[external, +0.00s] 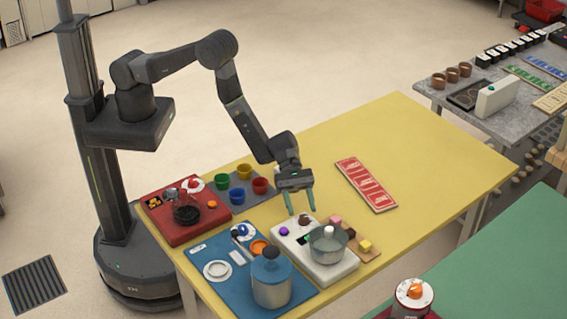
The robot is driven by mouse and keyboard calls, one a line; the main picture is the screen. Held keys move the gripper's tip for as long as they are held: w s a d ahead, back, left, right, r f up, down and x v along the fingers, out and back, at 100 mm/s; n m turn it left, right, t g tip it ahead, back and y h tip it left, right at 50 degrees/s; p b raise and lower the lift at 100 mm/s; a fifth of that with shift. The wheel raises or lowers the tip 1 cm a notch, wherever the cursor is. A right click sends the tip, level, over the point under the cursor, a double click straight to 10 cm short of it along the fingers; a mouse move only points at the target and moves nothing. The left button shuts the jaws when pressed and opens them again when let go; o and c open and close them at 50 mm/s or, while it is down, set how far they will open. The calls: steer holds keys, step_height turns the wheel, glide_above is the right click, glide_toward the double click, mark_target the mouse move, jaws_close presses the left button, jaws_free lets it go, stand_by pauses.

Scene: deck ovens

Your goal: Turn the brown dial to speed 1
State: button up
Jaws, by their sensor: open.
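A white appliance (290,246) stands on the yellow table and carries a metal pot with a clear lid (328,246). A small dark brown knob (305,220), seemingly the brown dial, sits at its back edge. Its pointer and speed marks are too small to read. My gripper (301,210) points down with its teal fingers apart and empty. In the picture the fingertips are just above the brown knob; I cannot tell whether they touch it.
A purple knob (284,230) is close by on the appliance. Small blocks on a wooden board (368,253) stand to its right. The table's far right is clear beyond a red card strip (366,184).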

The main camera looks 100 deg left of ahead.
mark_target(304, 219)
steer(key=shift+x, duration=1.4)
steer(key=c, duration=0.9)
steer(key=shift+c, duration=0.2)
